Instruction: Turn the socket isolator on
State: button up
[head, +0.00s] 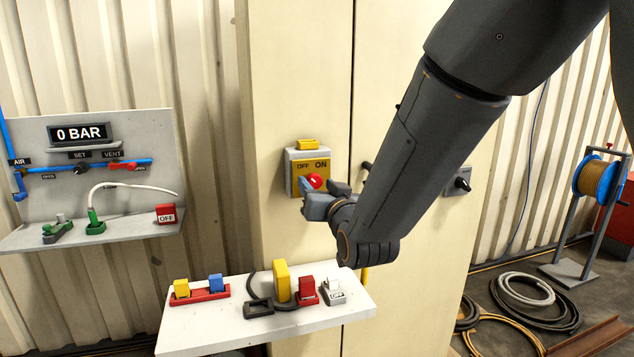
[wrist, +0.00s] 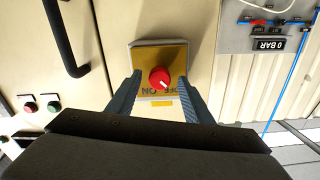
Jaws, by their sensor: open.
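The socket isolator appears to be the grey box with a yellow plate (head: 294,171) on the cream cabinet, marked OFF and ON, with a yellow block on top. Its round red knob (head: 315,182) carries a white mark that seems to point toward OFF. In the wrist view, which is upside down, the red knob (wrist: 159,78) sits between the two fingers of my gripper (wrist: 159,85). The gripper is open, with a gap on each side of the knob. In the head view my gripper (head: 325,194) is just in front of the plate's lower part and partly hides it.
A white shelf (head: 190,343) below holds coloured blocks, a cable and a switch marked OFF. A panel (head: 150,135) at left shows 0 BAR and a red OFF switch (head: 166,214). A dark cabinet handle (wrist: 65,40) and another rotary switch (head: 458,185) are nearby.

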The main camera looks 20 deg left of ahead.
jog(key=shift+w+a, duration=0.1)
jog(key=shift+w, duration=0.15)
jog(key=c, duration=1.1)
jog(key=shift+o, duration=0.2)
